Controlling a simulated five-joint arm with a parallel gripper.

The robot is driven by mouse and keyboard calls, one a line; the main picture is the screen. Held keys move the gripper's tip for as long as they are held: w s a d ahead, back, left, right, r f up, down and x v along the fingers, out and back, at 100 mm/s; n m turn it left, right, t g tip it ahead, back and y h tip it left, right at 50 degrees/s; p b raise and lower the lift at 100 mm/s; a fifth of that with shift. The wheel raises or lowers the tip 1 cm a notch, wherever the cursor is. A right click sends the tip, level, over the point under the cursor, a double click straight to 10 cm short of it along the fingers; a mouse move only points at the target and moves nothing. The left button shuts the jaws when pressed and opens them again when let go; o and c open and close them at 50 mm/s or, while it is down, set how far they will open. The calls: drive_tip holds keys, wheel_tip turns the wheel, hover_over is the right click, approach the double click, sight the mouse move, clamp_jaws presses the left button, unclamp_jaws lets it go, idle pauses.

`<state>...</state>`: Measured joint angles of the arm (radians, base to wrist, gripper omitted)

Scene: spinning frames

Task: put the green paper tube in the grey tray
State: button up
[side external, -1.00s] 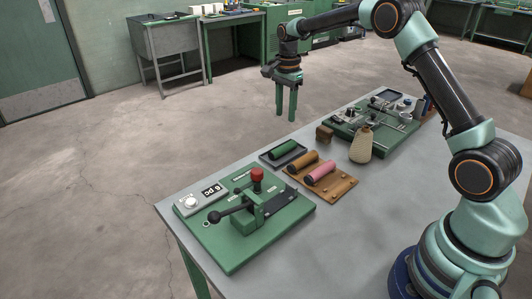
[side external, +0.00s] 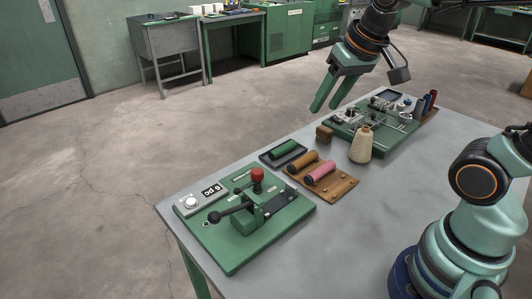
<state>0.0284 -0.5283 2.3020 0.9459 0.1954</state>
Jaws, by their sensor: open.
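The green paper tube (side external: 284,148) lies on its side in the dark grey tray (side external: 298,158), near the far long edge of the table. My gripper (side external: 325,107) is open and empty. It is raised above and beyond the tray, tilted, with its green fingers pointing down to the left. It is apart from the tube and the tray.
A wooden board (side external: 338,188) with an orange tube (side external: 303,161) and a pink tube (side external: 321,172) sits beside the tray. A green lever press (side external: 247,221) stands in front. A thread cone (side external: 361,145) and a green fixture plate (side external: 383,137) are behind.

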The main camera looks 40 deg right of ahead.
drive_tip(key=shift+s+a+f+n+t, duration=0.15)
drive_tip(key=shift+s+f+n, duration=0.15)
drive_tip(key=shift+s+n, duration=0.25)
drive_tip(key=shift+s+a+f+n+t, duration=0.15)
drive_tip(key=shift+s+f+n, duration=0.15)
drive_tip(key=shift+s, duration=0.3)
drive_tip(key=shift+s+a+f+n+t, duration=0.15)
drive_tip(key=shift+s+f+n, duration=0.1)
drive_tip(key=shift+s+n, duration=0.3)
